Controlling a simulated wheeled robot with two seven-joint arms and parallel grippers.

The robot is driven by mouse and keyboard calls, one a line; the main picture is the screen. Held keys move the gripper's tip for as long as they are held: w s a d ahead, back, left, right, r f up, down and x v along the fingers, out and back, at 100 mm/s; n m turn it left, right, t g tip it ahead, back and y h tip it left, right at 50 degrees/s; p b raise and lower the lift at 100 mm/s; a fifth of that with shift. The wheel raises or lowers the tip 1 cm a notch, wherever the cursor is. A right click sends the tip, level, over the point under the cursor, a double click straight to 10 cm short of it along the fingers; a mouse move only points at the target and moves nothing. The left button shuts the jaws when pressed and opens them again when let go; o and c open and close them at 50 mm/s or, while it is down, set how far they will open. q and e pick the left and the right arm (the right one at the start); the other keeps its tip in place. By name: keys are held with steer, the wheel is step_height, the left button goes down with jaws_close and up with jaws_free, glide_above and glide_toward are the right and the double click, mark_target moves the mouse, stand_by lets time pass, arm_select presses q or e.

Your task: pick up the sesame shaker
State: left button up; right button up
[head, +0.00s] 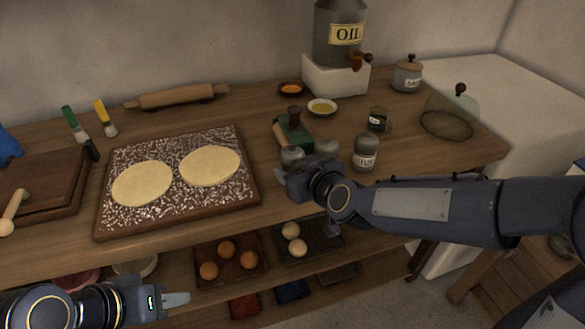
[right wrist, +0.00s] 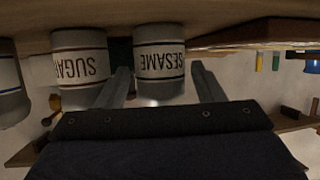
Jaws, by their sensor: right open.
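The sesame shaker is a pale grey cylinder with a white label. In the right wrist view, which is upside down, the sesame shaker (right wrist: 159,62) stands between the two fingers of my open right gripper (right wrist: 162,88). I cannot tell whether the fingers touch it. In the head view the shaker (head: 292,154) is partly hidden behind my right gripper (head: 296,172) near the table's front edge. My left gripper (head: 176,299) is low at the bottom left, away from the shaker; its finger gap cannot be made out.
The sugar shaker (right wrist: 80,68) stands close beside the sesame one, and another grey shaker (head: 366,153) stands farther right. A green-and-brown item (head: 293,131) is behind. A floured board (head: 248,190) with two dough rounds lies to the left.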

steer(key=shift+x, duration=1.45)
steer(key=c, duration=0.8)
steer(key=shift+r, duration=0.1)
steer(key=shift+c, duration=0.2)
